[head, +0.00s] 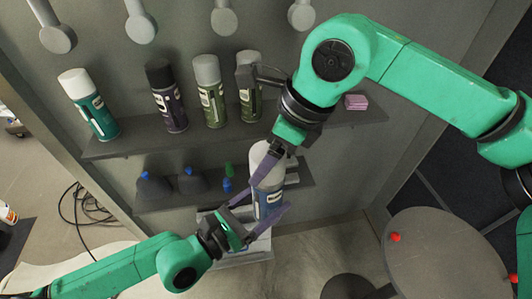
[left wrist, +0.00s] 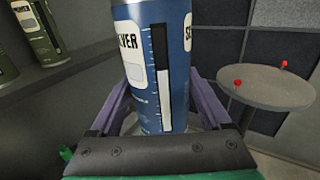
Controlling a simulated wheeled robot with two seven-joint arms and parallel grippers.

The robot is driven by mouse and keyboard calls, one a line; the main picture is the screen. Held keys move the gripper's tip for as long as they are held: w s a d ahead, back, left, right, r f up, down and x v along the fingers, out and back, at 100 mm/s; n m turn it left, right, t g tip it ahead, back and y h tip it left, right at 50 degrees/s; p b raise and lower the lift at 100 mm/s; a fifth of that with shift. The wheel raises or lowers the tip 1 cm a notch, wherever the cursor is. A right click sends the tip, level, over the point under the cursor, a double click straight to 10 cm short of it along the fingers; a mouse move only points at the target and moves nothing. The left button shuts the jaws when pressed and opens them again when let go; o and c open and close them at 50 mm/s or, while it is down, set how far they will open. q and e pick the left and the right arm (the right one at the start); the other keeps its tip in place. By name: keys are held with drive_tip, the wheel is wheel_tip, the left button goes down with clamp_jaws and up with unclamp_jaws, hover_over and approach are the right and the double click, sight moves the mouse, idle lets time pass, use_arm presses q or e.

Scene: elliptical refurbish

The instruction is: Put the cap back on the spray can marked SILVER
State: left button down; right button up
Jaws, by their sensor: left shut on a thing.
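The blue spray can marked SILVER (head: 268,203) stands roughly upright between the purple fingers of my left gripper (head: 259,214), which is shut on its body. In the left wrist view the can (left wrist: 152,65) fills the middle, with part of the SILVER label showing; its top is out of frame. In the head view a pale grey cap-like part (head: 258,153) is at the can's upper end. My right gripper (head: 264,170) reaches down from above, with a purple finger across that pale part. Whether it grips the part, and whether the cap is seated, cannot be told.
A shelf (head: 130,143) behind holds several capped spray cans, including a teal one (head: 90,105) and a dark one (head: 166,97). A lower shelf (head: 165,202) holds dark items with blue tops. A round grey table (head: 440,255) with red knobs stands at right.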

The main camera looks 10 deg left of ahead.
drive_tip(key=shift+f, duration=0.65)
idle(0.3)
drive_tip(key=o, duration=1.1)
drive_tip(key=shift+c, duration=0.2)
drive_tip(key=v, duration=1.2)
